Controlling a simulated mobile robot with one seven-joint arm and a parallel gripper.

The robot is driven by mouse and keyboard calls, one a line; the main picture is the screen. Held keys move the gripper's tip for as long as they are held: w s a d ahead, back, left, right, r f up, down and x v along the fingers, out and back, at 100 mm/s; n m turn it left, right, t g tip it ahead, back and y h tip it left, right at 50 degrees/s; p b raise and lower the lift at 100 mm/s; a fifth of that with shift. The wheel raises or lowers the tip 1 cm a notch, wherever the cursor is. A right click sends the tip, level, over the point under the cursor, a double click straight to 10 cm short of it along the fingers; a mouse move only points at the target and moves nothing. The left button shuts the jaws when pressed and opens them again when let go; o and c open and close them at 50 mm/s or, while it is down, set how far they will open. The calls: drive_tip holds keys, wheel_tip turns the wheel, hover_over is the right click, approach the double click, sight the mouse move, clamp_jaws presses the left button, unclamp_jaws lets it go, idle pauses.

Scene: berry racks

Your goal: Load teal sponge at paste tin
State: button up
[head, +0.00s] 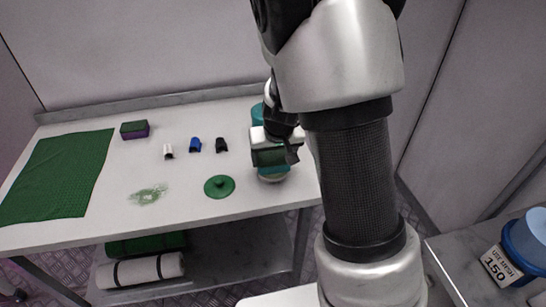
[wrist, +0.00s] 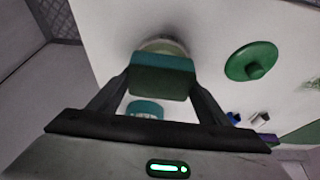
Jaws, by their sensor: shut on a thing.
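My gripper (wrist: 160,85) is shut on the teal sponge (wrist: 165,62), which has a dark green face. In the head view the sponge (head: 268,157) is held over the right part of the table, partly hidden by my gripper (head: 277,150). A round, pale-rimmed tin, seemingly the paste tin (wrist: 165,46), shows just beyond the sponge in the wrist view. In the head view its pale edge (head: 274,179) shows below the sponge. The sponge hides most of the tin, and I cannot tell whether they touch. A green knobbed disc (head: 219,187) lies beside the tin.
A teal round container (head: 257,114) stands behind my gripper. White (head: 168,152), blue (head: 195,145) and black (head: 221,145) small pieces stand mid-table. A green-purple sponge (head: 134,130), green cloth (head: 55,178) and pale green smear (head: 148,194) are further left. Rolls (head: 140,270) lie on the lower shelf.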

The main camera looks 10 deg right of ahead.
sight(273, 157)
wheel_tip(273, 157, up, 7)
drive_tip(key=p, duration=0.6)
idle(0.4)
idle(0.3)
